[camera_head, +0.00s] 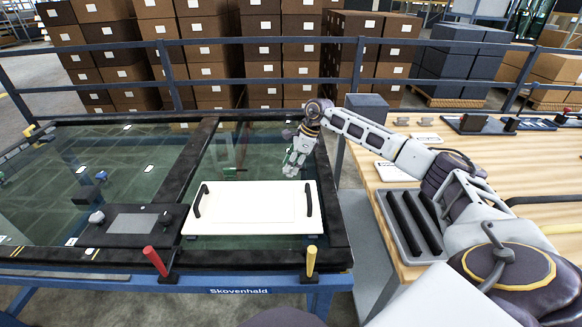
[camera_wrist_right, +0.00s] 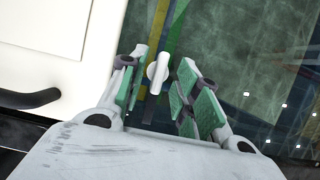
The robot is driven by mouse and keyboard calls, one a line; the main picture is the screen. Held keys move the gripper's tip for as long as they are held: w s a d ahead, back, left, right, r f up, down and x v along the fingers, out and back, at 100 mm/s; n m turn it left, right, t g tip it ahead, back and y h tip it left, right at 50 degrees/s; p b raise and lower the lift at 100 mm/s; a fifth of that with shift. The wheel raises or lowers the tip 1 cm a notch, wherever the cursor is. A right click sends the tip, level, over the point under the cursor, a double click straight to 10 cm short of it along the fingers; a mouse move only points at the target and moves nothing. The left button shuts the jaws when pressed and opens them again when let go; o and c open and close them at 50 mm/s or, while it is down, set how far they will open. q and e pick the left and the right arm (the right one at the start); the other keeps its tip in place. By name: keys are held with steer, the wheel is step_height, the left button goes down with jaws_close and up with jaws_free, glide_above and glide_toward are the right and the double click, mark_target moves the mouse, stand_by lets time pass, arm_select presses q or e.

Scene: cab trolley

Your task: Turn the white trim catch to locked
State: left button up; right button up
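The white trim catch (camera_wrist_right: 158,72) shows in the right wrist view as a small rounded knob with a narrow bar, just beyond the edge of the white panel (camera_head: 250,222). In the head view my gripper hides it or it is too small to make out. My right gripper (camera_head: 294,163) hangs over the glass near the panel's far right corner. In the right wrist view its green-padded fingers (camera_wrist_right: 157,88) are apart, with the catch between them and a visible gap on the right side. I cannot tell whether the left finger touches it. My left gripper is out of view.
The panel has two black handles (camera_head: 309,199) and lies on a black-framed glass top (camera_head: 335,205). A red lever (camera_head: 155,260) and a yellow lever (camera_head: 311,260) stand at the front edge. A wooden bench (camera_head: 385,235) with a dark ribbed tray (camera_head: 412,225) is on the right.

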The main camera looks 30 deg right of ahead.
steer(key=shift+w+a+f, duration=0.1)
steer(key=shift+a+f, duration=0.05)
steer(key=shift+f, duration=0.3)
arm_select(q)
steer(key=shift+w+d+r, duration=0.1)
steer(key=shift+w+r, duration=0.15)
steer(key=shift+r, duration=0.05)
arm_select(e)
steer(key=shift+c, duration=0.5)
jaws_close()
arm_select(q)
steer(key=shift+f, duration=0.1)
